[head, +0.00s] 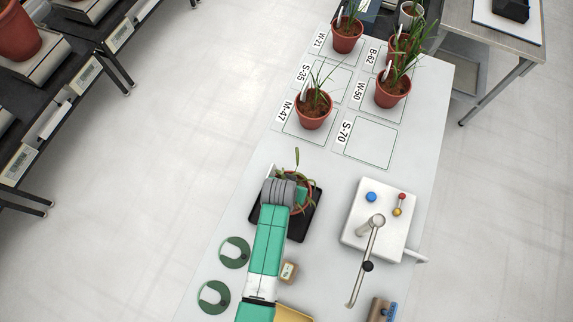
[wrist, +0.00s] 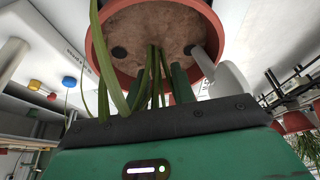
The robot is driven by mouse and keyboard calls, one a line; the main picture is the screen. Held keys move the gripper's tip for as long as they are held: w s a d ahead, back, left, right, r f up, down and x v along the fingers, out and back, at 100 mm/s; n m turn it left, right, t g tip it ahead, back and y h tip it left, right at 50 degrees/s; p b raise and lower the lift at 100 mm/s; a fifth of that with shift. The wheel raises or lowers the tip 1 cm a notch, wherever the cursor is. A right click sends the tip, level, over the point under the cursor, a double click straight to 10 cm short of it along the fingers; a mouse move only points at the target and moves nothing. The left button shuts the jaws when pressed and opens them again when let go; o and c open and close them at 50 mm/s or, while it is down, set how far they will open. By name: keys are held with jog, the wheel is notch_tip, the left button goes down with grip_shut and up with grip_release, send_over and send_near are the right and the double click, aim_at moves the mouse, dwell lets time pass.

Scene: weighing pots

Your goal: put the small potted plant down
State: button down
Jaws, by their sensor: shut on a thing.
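The small potted plant (head: 301,197) is a reddish-brown pot with thin green leaves, partly hidden by my gripper in the head view. In the wrist view the pot (wrist: 98,52) shows brown soil and long green stems close in front of the gripper. My gripper (head: 287,193) is shut on the plant. The pot is over the black square tray (head: 300,229); I cannot tell whether it touches it. A white tag (wrist: 229,80) stands at the pot's right side in the wrist view.
Potted plants (head: 313,110) stand on labelled squares at the far end; the S-70 square (head: 370,145) is empty. A white device (head: 370,198) with coloured knobs and a lever stands to the right. Green slotted discs (head: 228,257) and a brown block (head: 289,277) lie nearby.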

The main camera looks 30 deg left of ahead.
jog(key=shift+s+a+f, duration=0.2)
jog(key=shift+s+f, duration=0.05)
jog(key=shift+f, duration=0.2)
jog(key=shift+s+a+f, duration=0.15)
jog(key=shift+s+f, duration=0.05)
jog(key=shift+f, duration=1.1)
jog(key=shift+f, duration=0.15)
jog(key=c, duration=1.2)
grip_release()
jog(key=shift+o, duration=0.2)
jog(key=shift+r, duration=0.4)
jog(key=p+v, duration=0.1)
jog(key=v, duration=1)
jog(key=shift+s+r+p, duration=0.15)
jog(key=shift+r+p, duration=0.05)
jog(key=shift+p, duration=0.2)
